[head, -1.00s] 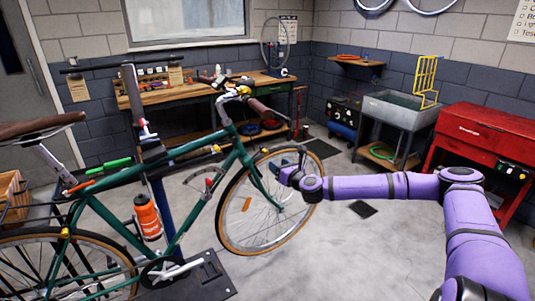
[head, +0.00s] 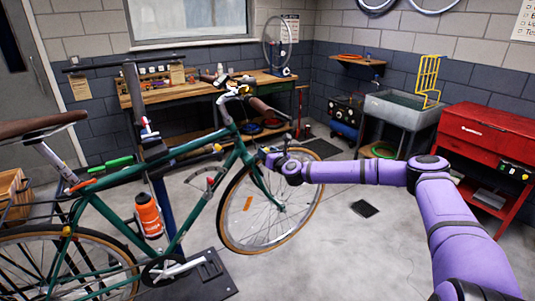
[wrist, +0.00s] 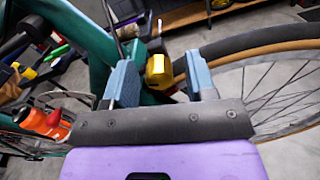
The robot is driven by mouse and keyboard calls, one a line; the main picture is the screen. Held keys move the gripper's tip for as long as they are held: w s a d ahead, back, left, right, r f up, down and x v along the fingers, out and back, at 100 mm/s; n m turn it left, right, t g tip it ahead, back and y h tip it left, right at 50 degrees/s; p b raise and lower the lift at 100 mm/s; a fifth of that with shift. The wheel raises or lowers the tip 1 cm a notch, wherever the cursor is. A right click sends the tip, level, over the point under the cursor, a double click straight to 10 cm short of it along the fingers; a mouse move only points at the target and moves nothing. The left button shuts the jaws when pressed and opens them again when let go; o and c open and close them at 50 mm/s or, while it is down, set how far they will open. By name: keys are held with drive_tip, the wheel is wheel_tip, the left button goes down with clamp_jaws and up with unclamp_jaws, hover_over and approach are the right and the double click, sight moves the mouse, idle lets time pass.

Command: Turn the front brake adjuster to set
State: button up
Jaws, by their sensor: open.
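The green bike (head: 130,185) stands in a work stand with its front wheel (head: 243,228) toward my arm. My gripper (head: 272,157) is at the top of the front wheel, beside the fork. In the wrist view my gripper (wrist: 160,80) is open, with its two blue-grey fingers apart. A yellow knob (wrist: 158,68), which looks like the front brake adjuster, lies between the fingers in the picture. I cannot tell whether either finger touches it. Green frame tubing shows behind the left finger, and the tyre (wrist: 260,42) shows to the right.
The wooden workbench (head: 200,93) stands behind the bike along the wall. The sink (head: 400,110) and red cabinet (head: 485,135) are to the right. An orange bottle (head: 148,215) is on the bike frame. The floor right of the front wheel is mostly clear.

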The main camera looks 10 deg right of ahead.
drive_tip(key=c, duration=0.9)
drive_tip(key=shift+n, duration=1.6)
drive_tip(key=o, duration=0.9)
drive_tip(key=v, duration=1)
drive_tip(key=shift+s, duration=0.35)
drive_tip(key=shift+d, duration=0.1)
